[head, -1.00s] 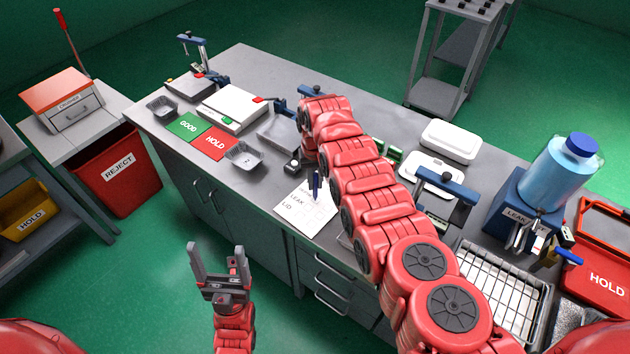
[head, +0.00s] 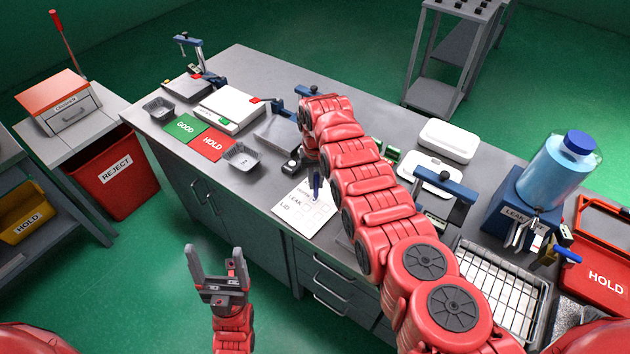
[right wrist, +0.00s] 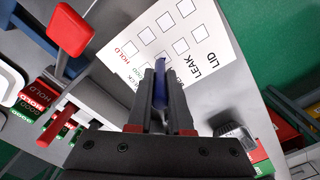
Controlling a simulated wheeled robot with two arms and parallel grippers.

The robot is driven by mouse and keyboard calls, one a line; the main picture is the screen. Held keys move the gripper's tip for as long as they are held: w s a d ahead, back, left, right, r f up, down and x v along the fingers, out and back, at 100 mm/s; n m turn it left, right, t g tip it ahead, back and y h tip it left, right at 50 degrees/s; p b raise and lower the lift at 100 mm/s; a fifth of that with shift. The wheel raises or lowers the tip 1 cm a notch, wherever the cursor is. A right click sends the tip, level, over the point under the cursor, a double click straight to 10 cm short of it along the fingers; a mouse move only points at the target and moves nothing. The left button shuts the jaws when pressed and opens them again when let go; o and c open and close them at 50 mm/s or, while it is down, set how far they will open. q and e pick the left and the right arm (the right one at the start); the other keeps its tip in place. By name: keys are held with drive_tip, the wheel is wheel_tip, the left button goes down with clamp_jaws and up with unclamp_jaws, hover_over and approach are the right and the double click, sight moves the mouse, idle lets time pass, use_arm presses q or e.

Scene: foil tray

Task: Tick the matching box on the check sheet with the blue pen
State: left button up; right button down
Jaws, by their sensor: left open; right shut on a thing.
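The white check sheet (head: 292,207) lies on the bench near its front edge. In the right wrist view the sheet (right wrist: 214,52) shows rows of empty-looking boxes and the words HOLD, LEAK and LID. My right gripper (right wrist: 160,92) is shut on the blue pen (right wrist: 160,82), which points toward the sheet near the boxes. In the head view the pen (head: 316,186) stands nearly upright over the sheet; my right arm hides most of that gripper. I cannot tell whether the tip touches the paper. My left gripper (head: 217,268) is open and empty, in front of the bench.
Green GOOD (head: 185,127) and red HOLD (head: 212,144) mats lie left of the sheet, with a foil tray (head: 241,157) beside them. A small dark object (head: 291,166) sits just behind the sheet. A wire rack (head: 497,290) stands at right.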

sight(317, 173)
drive_tip(key=shift+d, duration=0.1)
idle(0.3)
drive_tip(key=shift+r+p, duration=0.8)
drive_tip(key=shift+r, duration=0.35)
wheel_tip(317, 173, up, 2)
drive_tip(key=shift+r+p, duration=0.1)
drive_tip(key=shift+p, duration=0.3)
drive_tip(key=shift+r, duration=0.75)
